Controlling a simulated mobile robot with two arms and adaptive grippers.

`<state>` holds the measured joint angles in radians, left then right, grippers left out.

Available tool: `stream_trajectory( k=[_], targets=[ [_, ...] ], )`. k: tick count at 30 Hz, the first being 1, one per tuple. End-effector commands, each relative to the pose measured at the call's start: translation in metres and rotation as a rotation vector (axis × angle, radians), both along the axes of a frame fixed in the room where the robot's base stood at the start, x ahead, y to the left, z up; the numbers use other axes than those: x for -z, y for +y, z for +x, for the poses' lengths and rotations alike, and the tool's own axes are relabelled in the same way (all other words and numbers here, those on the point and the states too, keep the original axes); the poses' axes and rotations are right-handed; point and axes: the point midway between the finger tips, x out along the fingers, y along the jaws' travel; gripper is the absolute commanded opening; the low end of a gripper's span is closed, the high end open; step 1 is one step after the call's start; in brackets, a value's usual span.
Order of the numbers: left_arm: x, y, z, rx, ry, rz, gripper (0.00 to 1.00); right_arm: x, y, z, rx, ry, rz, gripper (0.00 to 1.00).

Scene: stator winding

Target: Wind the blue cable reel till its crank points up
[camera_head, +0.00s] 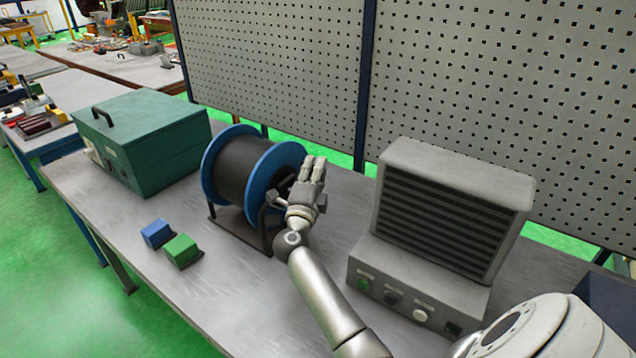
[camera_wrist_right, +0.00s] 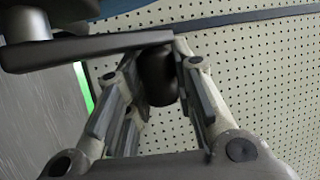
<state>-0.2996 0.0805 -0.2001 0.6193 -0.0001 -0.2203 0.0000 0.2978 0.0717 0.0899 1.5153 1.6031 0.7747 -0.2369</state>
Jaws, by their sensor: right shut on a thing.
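The blue cable reel (camera_head: 207,172), with blue flanges and dark cable wound on it, stands on a dark frame on the metal bench in the head view. My right gripper (camera_head: 312,172) is at the reel's right side, shut on the crank's handle. In the right wrist view the dark crank arm (camera_wrist_right: 90,48) runs from the hub at upper left to the dark knob (camera_wrist_right: 158,80), which sits between the fingers of my right gripper (camera_wrist_right: 154,62). In the head view my gripper hides most of the crank. My left gripper is not in view.
A grey louvred unit (camera_head: 455,165) with buttons stands to the right of the reel. A green box (camera_head: 150,145) stands to the left. Small blue (camera_head: 157,233) and green (camera_head: 181,250) blocks lie in front. A perforated panel (camera_head: 290,60) rises behind.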

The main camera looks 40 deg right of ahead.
Motion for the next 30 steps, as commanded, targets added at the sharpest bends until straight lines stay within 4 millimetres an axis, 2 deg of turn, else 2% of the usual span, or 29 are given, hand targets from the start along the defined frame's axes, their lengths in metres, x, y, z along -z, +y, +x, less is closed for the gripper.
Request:
stream_trajectory(
  k=[1,3,12,29,30],
  targets=[
    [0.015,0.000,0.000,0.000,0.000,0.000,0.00,0.007,0.003,0.000,-0.004,-0.010,-0.030,0.00],
    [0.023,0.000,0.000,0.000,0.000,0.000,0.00,0.005,0.006,-0.001,-0.004,-0.023,-0.073,0.00],
    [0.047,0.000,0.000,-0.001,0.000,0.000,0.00,-0.003,0.015,-0.003,-0.005,-0.060,-0.204,0.00],
    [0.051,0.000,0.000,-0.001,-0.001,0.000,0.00,-0.007,0.017,-0.004,-0.005,-0.069,-0.239,0.00],
    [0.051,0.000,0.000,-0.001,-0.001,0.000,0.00,-0.007,0.017,-0.004,-0.005,-0.069,-0.239,0.26]
  ],
)
